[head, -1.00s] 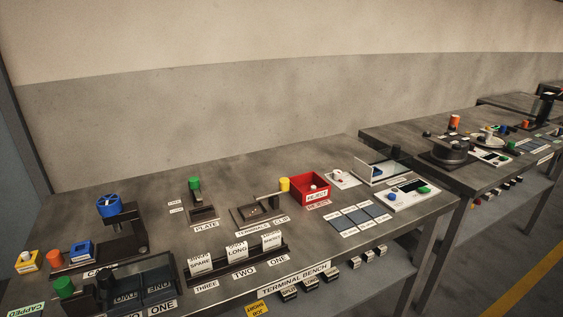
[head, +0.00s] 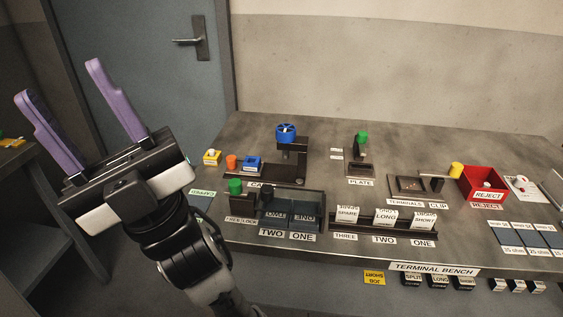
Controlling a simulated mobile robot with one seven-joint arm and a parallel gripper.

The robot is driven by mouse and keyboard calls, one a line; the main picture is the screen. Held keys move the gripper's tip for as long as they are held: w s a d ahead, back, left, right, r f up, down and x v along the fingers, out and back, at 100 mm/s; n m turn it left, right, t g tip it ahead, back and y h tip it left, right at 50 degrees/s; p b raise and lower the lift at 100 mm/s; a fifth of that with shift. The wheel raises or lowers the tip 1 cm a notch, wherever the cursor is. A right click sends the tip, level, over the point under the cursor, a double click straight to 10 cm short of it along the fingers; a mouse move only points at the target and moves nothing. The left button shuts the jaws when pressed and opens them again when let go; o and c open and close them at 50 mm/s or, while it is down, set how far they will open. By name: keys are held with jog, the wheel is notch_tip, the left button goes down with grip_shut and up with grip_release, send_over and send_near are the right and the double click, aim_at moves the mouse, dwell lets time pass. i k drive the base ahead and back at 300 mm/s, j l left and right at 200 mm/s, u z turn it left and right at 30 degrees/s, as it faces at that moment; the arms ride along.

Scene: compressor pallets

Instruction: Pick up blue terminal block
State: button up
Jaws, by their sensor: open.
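A small blue block (head: 252,163), which looks like the blue terminal block, sits at the left end of the bench, on or beside a dark fixture base. An orange cylinder (head: 231,161) stands just to its left. A yellow block with a white top (head: 211,157) is farther left. My gripper (head: 58,80) is raised at the left of the picture, beyond the bench's left edge. Its two purple fingers are wide apart with nothing between them. It is well clear of the blue block.
A dark press with a blue wheel (head: 285,130) stands right of the block. A dark two-bay tray (head: 322,205) and a green knob (head: 235,186) lie in front. A red reject bin (head: 483,183) is at the right. A door (head: 150,70) is behind my gripper.

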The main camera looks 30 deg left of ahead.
aim_at(252, 164)
jog(key=i+l+u, duration=0.15)
jog(key=u, duration=0.25)
jog(key=i+l+u, duration=0.15)
jog(key=l+u, duration=0.2)
jog(key=i+l+u, duration=0.1)
jog(key=i+u, duration=0.2)
jog(key=i, duration=0.45)
